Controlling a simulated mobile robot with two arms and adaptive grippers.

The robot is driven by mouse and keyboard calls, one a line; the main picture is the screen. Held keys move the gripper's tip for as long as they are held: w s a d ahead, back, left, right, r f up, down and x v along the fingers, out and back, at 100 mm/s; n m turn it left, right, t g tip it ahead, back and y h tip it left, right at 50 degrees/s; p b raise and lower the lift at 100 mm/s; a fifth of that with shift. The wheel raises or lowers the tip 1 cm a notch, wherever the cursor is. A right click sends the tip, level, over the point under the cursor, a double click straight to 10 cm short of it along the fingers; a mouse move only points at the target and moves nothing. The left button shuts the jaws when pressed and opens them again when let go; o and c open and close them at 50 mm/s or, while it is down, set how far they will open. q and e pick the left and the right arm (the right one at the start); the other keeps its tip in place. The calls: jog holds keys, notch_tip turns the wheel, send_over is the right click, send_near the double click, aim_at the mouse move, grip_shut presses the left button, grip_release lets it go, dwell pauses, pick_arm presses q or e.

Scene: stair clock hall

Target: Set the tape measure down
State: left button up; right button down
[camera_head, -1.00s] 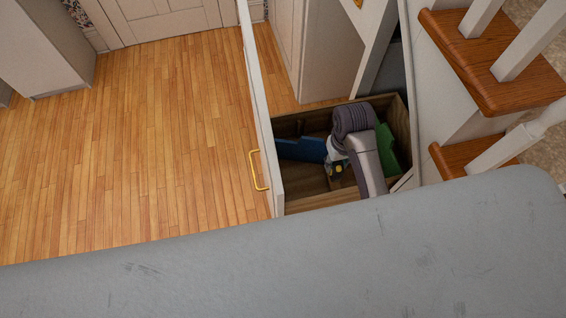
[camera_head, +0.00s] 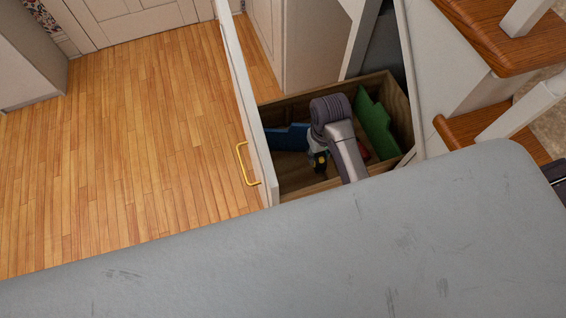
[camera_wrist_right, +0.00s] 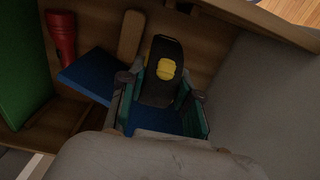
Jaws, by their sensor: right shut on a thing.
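The tape measure (camera_wrist_right: 161,72) is black with a yellow patch. In the right wrist view it sits between the two fingers of my right gripper (camera_wrist_right: 163,92), which is shut on it. Whether the tape measure touches the drawer floor, I cannot tell. My left gripper is not in view.
In the drawer are a blue object (camera_head: 288,138), a green panel-like object (camera_head: 376,124) and a red object (camera_wrist_right: 62,36). A light brown piece (camera_wrist_right: 131,34) lies near the tape measure. The drawer front has a yellow handle (camera_head: 245,163). Stairs (camera_head: 490,125) stand at right.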

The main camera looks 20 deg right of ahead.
jog(key=w+a+f, duration=0.4)
jog(key=a, duration=0.1)
jog(key=w+a+f, duration=0.2)
jog(key=a, duration=0.1)
jog(key=shift+w+a+f, duration=0.1)
jog(key=shift+w+a, duration=0.05)
jog(key=shift+w, duration=0.2)
jog(key=shift+f, duration=2)
jog(key=c, duration=1.3)
grip_release()
jog(key=shift+f, duration=0.2)
jog(key=o, duration=0.5)
jog(key=shift+r, duration=0.1)
notch_tip(320, 180, up, 12)
jog(key=shift+r+p, duration=0.15)
jog(key=shift+p, duration=0.15)
